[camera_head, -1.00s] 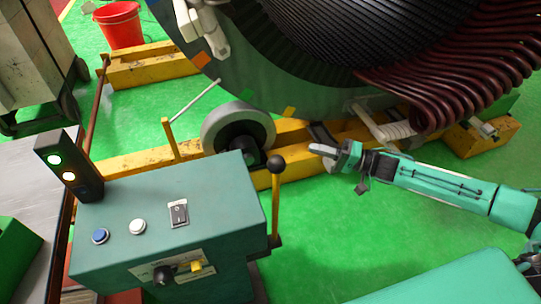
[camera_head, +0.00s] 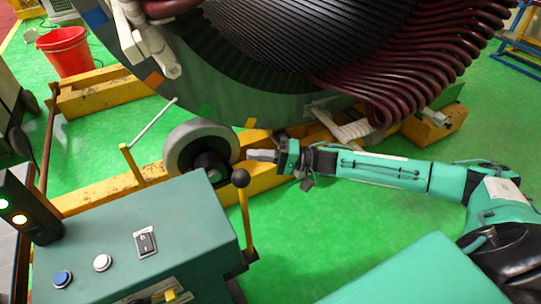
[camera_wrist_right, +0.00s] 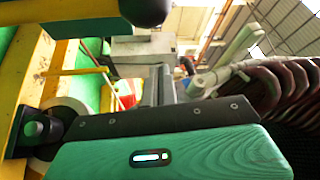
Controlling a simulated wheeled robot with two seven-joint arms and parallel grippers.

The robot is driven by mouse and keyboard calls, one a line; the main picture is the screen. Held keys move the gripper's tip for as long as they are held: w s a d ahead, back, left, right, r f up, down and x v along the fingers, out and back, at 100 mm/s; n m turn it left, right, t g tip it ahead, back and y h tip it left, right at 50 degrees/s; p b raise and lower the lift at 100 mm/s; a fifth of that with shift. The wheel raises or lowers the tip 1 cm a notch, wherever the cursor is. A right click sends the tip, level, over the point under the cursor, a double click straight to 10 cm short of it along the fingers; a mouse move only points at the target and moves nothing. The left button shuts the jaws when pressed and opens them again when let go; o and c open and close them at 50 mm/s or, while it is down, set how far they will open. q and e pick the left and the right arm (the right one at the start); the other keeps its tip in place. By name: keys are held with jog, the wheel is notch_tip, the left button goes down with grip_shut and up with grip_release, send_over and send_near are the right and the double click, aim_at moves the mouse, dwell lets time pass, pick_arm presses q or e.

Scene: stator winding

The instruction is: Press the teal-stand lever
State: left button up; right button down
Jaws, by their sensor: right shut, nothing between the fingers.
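The teal stand (camera_head: 190,215) is at the lower left in the head view. Its lever (camera_head: 246,220), a yellow rod with a dark ball knob (camera_head: 240,178), stands roughly upright at the stand's right side. The dark knob also shows at the top edge of the right wrist view (camera_wrist_right: 140,8). My right gripper (camera_head: 262,156) is shut and empty, with its tips just above and right of the knob in the head view. I cannot tell whether they touch it. My left gripper is not in view.
The large stator (camera_head: 240,95) with dark red coils (camera_head: 400,65) rests behind the gripper on a yellow frame (camera_head: 110,187) with a grey roller (camera_head: 185,150). The stand's top has a blue button (camera_head: 63,278), white button (camera_head: 102,262) and switch (camera_head: 145,242). Green floor (camera_head: 350,215) is open at right.

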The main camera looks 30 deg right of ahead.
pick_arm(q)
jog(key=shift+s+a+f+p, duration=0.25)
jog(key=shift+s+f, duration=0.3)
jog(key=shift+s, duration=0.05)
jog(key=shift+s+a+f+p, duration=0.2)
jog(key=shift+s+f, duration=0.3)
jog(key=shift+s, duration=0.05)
pick_arm(e)
jog(key=shift+s+a+f, duration=0.1)
jog(key=shift+s+a, duration=0.2)
jog(key=shift+a, duration=0.4)
jog(key=shift+s+a+f, duration=0.1)
jog(key=shift+s+a, duration=0.25)
jog(key=shift+a, duration=0.4)
jog(key=shift+s+a, duration=0.3)
jog(key=shift+a, duration=0.4)
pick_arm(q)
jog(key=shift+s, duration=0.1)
pick_arm(e)
jog(key=shift+s+f, duration=0.1)
